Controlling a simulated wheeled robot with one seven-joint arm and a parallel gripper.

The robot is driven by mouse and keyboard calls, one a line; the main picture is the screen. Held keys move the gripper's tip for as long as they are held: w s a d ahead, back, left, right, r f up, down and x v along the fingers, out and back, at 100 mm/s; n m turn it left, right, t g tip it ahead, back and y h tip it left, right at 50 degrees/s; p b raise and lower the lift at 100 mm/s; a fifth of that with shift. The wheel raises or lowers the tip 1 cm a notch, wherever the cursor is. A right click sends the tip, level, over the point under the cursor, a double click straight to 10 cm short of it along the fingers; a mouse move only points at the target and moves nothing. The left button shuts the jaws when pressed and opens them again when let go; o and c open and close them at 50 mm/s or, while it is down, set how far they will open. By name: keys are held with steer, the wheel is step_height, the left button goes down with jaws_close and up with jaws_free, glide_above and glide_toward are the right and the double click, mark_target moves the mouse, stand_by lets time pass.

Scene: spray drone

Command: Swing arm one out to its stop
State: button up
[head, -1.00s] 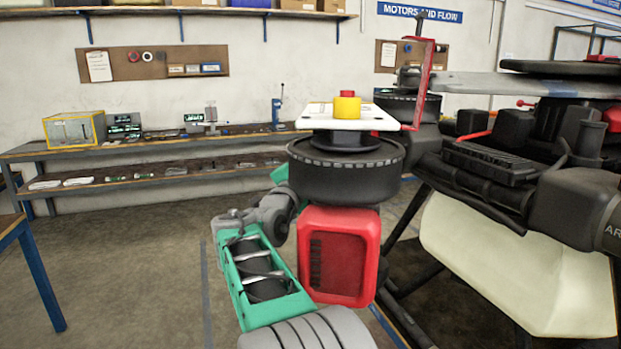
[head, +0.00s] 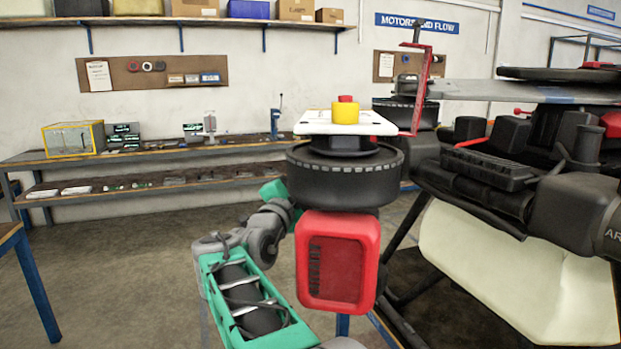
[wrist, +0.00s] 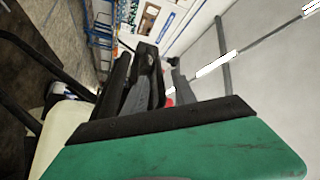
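The spray drone fills the right of the head view, with its pale tank (head: 500,265) and a black cylinder (head: 575,215) whose printed letters begin "AR" and are cut off by the picture edge. A round black motor unit (head: 345,180) stands in the middle, with a red box (head: 338,260) under it. My green and grey arm runs up at its left and passes behind it, so my fingertips are hidden there. In the wrist view a green housing (wrist: 180,155) covers the bottom. Dark bars (wrist: 140,85) lie beyond it. I cannot tell the finger state or any contact.
A white plate with a yellow and red knob (head: 345,112) sits on the motor unit, and a red upright frame (head: 422,90) stands beside it. A workbench (head: 150,155) runs along the back wall. The floor at left is clear, apart from a blue-legged table (head: 35,285).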

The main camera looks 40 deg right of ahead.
steer(key=shift+v, duration=1.95)
steer(key=shift+c, duration=0.3)
